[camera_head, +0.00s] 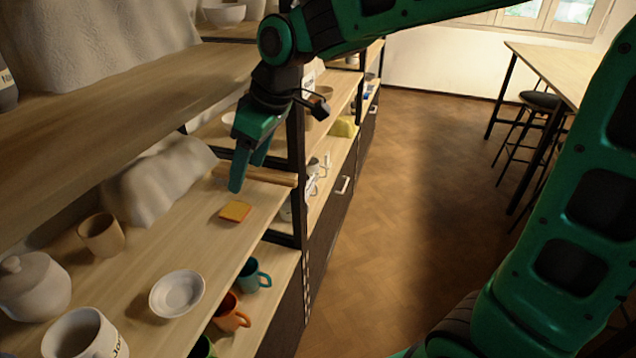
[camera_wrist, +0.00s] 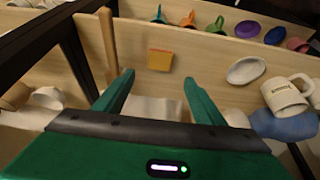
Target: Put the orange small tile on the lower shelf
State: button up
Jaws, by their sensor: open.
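The orange small tile (camera_head: 235,211) lies flat on a wooden shelf board, near its front edge, in the head view. In the wrist view the tile (camera_wrist: 159,60) is beyond the fingertips, roughly between their lines. My gripper (camera_head: 243,180) points down above the shelf, just behind and above the tile, apart from it. In the wrist view my gripper (camera_wrist: 158,78) is open with nothing between its fingers. The lower shelf (camera_head: 272,297) shows below the tile's board, with mugs on it.
A white dish (camera_head: 177,293), a tan cup (camera_head: 101,235), a lidded jar (camera_head: 33,286) and a white mug (camera_head: 80,335) share the tile's board. A teal mug (camera_head: 253,275) and an orange mug (camera_head: 231,312) stand below. A wooden rod (camera_head: 255,175) and a dark post (camera_head: 297,170) are close to my gripper.

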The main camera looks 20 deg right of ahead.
jog(key=shift+d, duration=0.1)
jog(key=s+d+f+m+h, duration=0.1)
jog(key=s+d+m, duration=0.3)
jog(key=d, duration=0.7)
jog(key=s+d+f+m+h, duration=0.2)
jog(key=s+d+m, duration=0.2)
jog(key=d, duration=0.7)
jog(key=s+d+f+m+g, duration=0.1)
jog(key=s+d+m, duration=0.3)
jog(key=s, duration=0.5)
jog(key=s+d+f+m+g, duration=0.2)
jog(key=s+d+f+m, duration=0.1)
jog(key=s+d, duration=0.5)
jog(key=shift+s+f+m, duration=0.25)
jog(key=shift+s+m, duration=0.15)
jog(key=shift+m, duration=0.5)
